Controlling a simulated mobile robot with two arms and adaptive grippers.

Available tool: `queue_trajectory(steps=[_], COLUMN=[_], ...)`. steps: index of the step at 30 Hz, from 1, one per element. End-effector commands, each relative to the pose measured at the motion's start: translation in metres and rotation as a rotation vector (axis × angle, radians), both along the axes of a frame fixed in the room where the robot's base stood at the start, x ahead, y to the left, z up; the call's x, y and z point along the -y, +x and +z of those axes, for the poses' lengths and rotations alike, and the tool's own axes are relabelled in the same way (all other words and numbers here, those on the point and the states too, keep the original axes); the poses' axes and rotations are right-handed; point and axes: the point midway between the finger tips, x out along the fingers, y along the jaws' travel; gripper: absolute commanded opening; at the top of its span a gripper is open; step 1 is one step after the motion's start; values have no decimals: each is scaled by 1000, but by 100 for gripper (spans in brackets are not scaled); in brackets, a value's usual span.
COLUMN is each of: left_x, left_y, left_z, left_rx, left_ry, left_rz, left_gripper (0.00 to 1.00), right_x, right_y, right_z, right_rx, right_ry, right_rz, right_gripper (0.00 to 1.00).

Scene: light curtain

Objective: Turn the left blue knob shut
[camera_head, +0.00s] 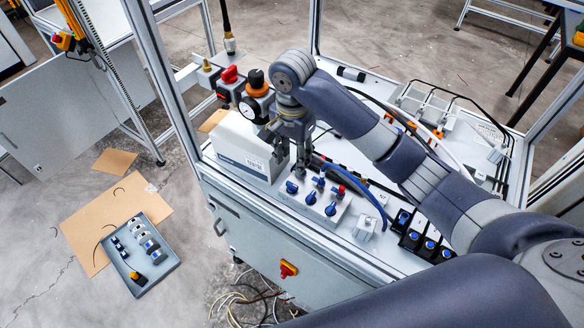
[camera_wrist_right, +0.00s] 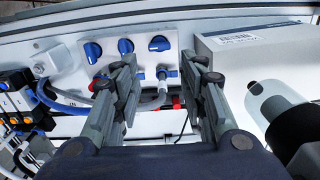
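The panel (camera_head: 318,216) is a small pale box with three blue knobs on its front row. The left blue knob (camera_head: 292,187) sits at the end nearest the white box; in the right wrist view it appears as the rightmost knob (camera_wrist_right: 159,44), its handle lying roughly sideways. The middle knob (camera_head: 311,198) and right knob (camera_head: 330,209) sit beside it. My right gripper (camera_head: 288,160) hangs above and behind the left knob, apart from it. In the right wrist view its fingers (camera_wrist_right: 160,72) are spread with nothing gripped between them. My left gripper is out of view.
A white box (camera_head: 240,160) stands close left of the panel. Blue fittings with red parts and a blue hose (camera_head: 370,200) lie behind and right. Black valves (camera_head: 412,232) stand further right. A frame post (camera_head: 160,75) rises at the left.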

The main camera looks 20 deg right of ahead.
Motion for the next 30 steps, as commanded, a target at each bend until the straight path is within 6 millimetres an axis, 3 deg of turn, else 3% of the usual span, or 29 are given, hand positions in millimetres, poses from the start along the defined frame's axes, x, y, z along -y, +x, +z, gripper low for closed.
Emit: queue_trajectory(steps=[7,30], left_x=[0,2], left_y=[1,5], left_z=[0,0], left_rx=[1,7], left_ry=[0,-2], left_rz=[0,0], left_gripper=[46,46], right_x=[0,0], right_y=[0,0], right_z=[20,21], right_rx=[2,-1], right_ry=[0,1], right_rz=[1,0], right_gripper=[39,39])
